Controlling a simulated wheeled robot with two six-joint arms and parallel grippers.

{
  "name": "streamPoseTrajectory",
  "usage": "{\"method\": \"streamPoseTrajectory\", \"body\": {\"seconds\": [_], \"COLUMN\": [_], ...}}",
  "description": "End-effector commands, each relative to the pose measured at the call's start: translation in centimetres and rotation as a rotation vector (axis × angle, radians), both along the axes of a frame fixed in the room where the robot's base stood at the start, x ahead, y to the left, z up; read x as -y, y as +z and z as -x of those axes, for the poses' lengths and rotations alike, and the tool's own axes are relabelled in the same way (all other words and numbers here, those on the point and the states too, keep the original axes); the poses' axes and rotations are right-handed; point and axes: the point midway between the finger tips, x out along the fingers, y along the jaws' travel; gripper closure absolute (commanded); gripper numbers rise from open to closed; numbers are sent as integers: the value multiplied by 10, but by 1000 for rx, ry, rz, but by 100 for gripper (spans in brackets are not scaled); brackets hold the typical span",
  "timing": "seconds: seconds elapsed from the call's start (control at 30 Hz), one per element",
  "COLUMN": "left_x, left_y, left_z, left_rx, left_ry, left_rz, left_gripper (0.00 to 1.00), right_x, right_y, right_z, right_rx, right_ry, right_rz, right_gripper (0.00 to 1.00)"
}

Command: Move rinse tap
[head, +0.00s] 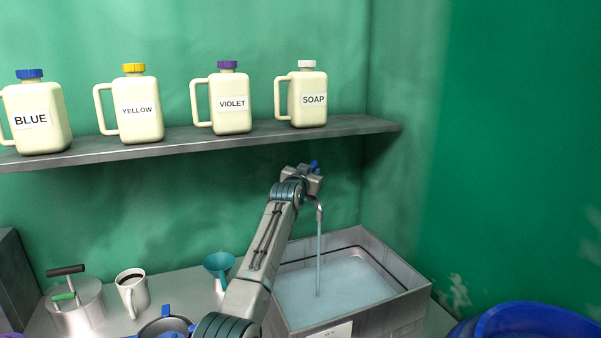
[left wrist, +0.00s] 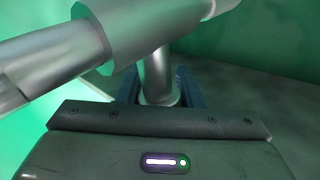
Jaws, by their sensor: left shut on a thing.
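The rinse tap (head: 319,208) is a grey metal spout over the rinse basin (head: 407,306). A thin stream of water falls from it into the basin. My left gripper (head: 314,172) is at the tap, at the back of the basin, and mostly hides its body. In the left wrist view, the tap's metal pipe (left wrist: 155,75) stands between the dark fingers of my left gripper (left wrist: 160,88), which are shut on it. A thick sleeve and a slanting tube join the top of the pipe. My right gripper is not in view.
A shelf (head: 190,142) with blue, yellow, violet and soap jugs (head: 307,100) runs above my arm. A metal pot (head: 77,305), a mug (head: 132,292) and a teal funnel (head: 218,266) stand left of the basin. A blue drum (head: 530,320) is at the lower right.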

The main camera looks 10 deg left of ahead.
Motion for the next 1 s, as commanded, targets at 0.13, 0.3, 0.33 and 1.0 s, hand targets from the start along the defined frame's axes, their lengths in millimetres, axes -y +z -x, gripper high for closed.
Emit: {"method": "streamPoseTrajectory", "body": {"seconds": [0.13,0.3,0.33,1.0], "left_x": [2,1,1,0], "left_y": [1,1,1,-2], "left_z": [-1,-1,-1,15], "left_rx": [2,2,2,2], "left_ry": [3,3,3,2], "left_rz": [-4,-4,-4,-1], "left_gripper": [100,100,100,57], "right_x": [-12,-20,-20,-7], "right_y": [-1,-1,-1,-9], "right_z": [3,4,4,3], "right_rx": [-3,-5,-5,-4], "right_ry": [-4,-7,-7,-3], "right_rz": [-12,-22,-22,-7], "right_gripper": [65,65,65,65]}}
